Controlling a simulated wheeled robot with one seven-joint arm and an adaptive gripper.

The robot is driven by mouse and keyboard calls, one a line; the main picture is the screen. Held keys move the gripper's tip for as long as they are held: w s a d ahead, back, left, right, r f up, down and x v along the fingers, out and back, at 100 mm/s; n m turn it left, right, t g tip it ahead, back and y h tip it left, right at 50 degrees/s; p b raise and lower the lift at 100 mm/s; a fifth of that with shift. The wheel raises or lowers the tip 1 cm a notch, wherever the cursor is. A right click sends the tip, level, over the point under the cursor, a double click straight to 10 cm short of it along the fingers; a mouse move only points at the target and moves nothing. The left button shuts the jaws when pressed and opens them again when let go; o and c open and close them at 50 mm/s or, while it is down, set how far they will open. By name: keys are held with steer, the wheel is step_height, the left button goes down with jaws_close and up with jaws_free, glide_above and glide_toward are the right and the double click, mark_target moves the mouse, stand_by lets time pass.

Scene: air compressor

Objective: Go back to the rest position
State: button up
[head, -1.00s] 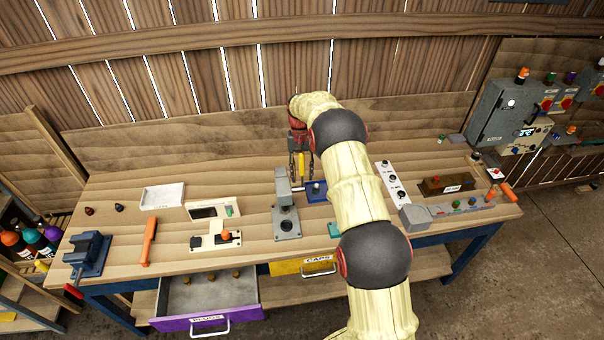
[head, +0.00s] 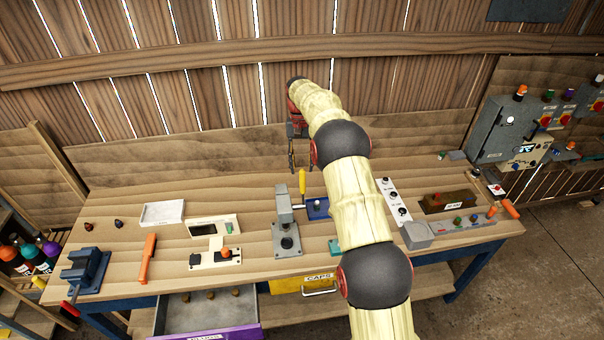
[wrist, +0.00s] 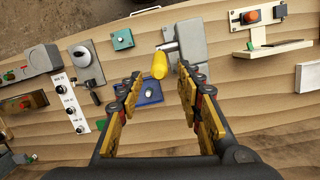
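My gripper (head: 300,160) hangs above the back middle of the workbench (head: 150,185), at the end of my raised cream arm. In the wrist view my gripper (wrist: 162,95) has its two yellow-and-black fingers spread apart, with nothing held between them. A yellow handle (head: 303,181) stands by the grey press-like device (head: 285,215), below the gripper. In the wrist view the yellow handle (wrist: 160,64) shows just beyond the fingertips, apart from them. A blue block with a pale knob (head: 317,208) sits beside the device, partly behind my arm.
The purple drawer (head: 215,333) stands open at the bench front; the yellow CAPS drawer (head: 305,284) is beside it. A blue vise (head: 85,270), orange bar (head: 147,258) and white tray (head: 162,213) lie left. A labelled switch strip (head: 395,203) and grey control boxes (head: 500,118) are right.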

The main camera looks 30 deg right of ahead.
steer(key=shift+r, duration=0.2)
stand_by(0.4)
steer(key=shift+n, duration=0.4)
steer(key=f, duration=0.1)
steer(key=s+f, duration=0.1)
steer(key=f, duration=0.3)
steer(key=shift+s+a, duration=0.2)
steer(key=shift+s, duration=0.2)
steer(key=s+a+r+n+t+b, duration=0.1)
steer(key=s+a+b, duration=0.3)
steer(key=s, duration=0.4)
steer(key=s+a+r+n+t+b, duration=0.1)
steer(key=s+a+r+b, duration=0.2)
steer(key=s, duration=0.4)
steer(key=s+a+f+n+t+b, duration=0.1)
steer(key=s+a+f+t+b, duration=0.1)
steer(key=s+b, duration=0.5)
steer(key=s+a+f+t+b, duration=0.2)
steer(key=s+a+f+b, duration=0.2)
steer(key=s+b, duration=0.4)
steer(key=s+a+f+n+t+b, duration=0.1)
steer(key=s+a+f+b, duration=0.3)
steer(key=s+b, duration=0.3)
steer(key=s, duration=0.5)
steer(key=shift+s+a+n+t+h+b, duration=0.15)
steer(key=shift+s+n+t+h+b, duration=0.15)
steer(key=shift+t+b, duration=0.1)
